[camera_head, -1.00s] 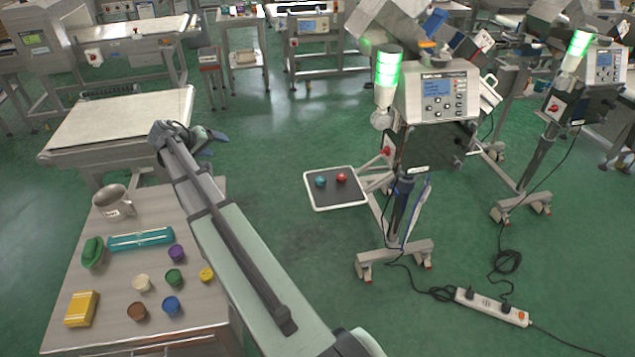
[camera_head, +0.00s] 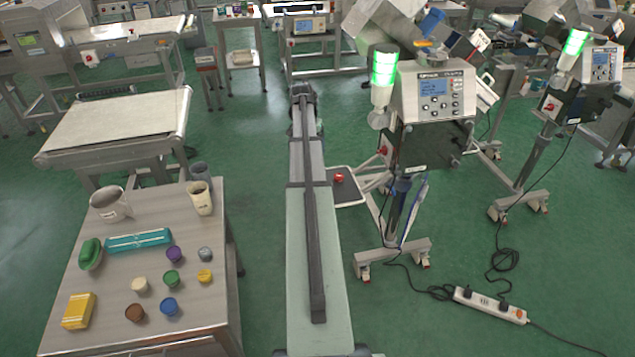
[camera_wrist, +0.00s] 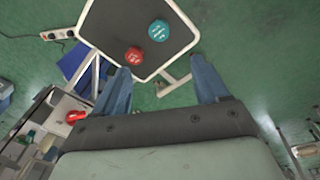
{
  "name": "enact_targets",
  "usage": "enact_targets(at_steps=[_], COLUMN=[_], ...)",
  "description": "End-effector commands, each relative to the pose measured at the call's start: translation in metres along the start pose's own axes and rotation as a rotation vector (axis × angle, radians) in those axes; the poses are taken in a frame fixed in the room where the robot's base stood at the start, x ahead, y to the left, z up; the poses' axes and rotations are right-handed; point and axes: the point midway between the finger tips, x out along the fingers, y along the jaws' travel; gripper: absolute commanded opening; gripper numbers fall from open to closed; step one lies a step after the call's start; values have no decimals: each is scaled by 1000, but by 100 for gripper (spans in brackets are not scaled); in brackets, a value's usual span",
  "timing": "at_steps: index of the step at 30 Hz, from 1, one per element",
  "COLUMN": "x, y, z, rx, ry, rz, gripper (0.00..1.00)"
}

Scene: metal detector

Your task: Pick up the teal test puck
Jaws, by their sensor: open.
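The teal puck (camera_wrist: 159,30) lies on the dark tray (camera_wrist: 112,20) with a white rim, seen in the wrist view. A red puck (camera_wrist: 134,56) lies beside it, apart from it. My gripper (camera_wrist: 160,72) is open and empty, with its two blue-grey fingers apart. The pucks appear beyond the fingertips, not between them. In the head view the tray (camera_head: 345,188) is partly covered by my arm. The red puck (camera_head: 339,178) shows there at the arm's edge, and the teal puck is hidden.
The metal detector (camera_head: 432,110) with a lit green lamp (camera_head: 384,68) stands right of the tray. A table (camera_head: 200,270) at left holds several coloured pots, a teal case (camera_head: 138,241), a jug (camera_head: 108,205) and cups. A power strip (camera_head: 490,305) lies on the green floor.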

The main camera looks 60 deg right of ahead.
Motion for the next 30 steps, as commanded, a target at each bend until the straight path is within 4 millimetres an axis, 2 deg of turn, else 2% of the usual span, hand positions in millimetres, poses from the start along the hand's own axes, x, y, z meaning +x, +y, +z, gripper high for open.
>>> enact_targets(at_steps=[3, 8, 11, 24, 30], x=[9, 15, 22, 87, 99], y=[14, 22, 22, 14, 13], z=[-10, -14, -14, -8, -7], rx=[39, 62, 65, 64, 64], ry=[-54, -89, -95, -94, -92], rz=[-58, -99, -105, -104, -104], gripper=[74, 74, 74, 74, 74])
